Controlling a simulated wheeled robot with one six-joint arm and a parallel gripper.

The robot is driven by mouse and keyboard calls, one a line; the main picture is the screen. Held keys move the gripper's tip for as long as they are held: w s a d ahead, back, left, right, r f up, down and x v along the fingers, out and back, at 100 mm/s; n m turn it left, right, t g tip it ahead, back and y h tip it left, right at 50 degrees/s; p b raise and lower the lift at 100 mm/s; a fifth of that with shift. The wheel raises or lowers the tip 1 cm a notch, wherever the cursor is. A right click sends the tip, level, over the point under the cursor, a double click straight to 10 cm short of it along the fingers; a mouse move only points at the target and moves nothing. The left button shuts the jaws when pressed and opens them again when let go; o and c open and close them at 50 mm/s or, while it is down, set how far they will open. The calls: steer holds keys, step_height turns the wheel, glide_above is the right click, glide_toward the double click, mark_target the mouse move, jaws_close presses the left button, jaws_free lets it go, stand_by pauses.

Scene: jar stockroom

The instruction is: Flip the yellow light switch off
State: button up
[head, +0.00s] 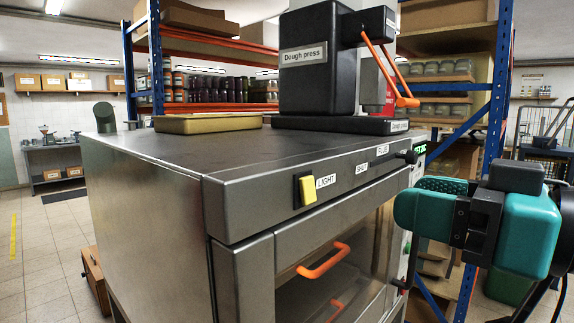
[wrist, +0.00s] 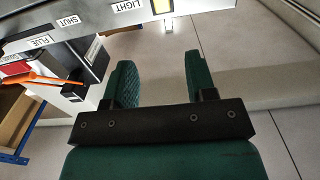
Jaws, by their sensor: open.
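The yellow light switch (head: 307,189) is on the front panel of a steel oven (head: 254,207), left of a LIGHT label (head: 326,181). Its lower part seems to stick out from a dark plate; I cannot tell which position counts as off. My gripper (head: 418,200) is to the right of the switch in the head view, apart from the panel. In the wrist view, the two green fingers (wrist: 158,72) are spread with nothing between them.
A black dough press (head: 318,65) and a shallow tan tray (head: 208,124) stand on the oven top. An orange handle (head: 324,262) juts from the oven door. A dark knob (head: 406,156) sits near the FLUE label. Blue-framed shelves with jars stand behind.

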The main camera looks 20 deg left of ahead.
mark_target(311, 178)
steer(key=p+x, duration=0.5)
steer(key=x, duration=0.7)
steer(key=shift+s+r+p, duration=0.15)
steer(key=shift+s+p, duration=0.05)
steer(key=shift+p, duration=0.1)
steer(key=shift+w+a, duration=0.2)
steer(key=shift+a, duration=0.25)
steer(key=c, duration=0.9)
steer(key=shift+f, duration=0.2)
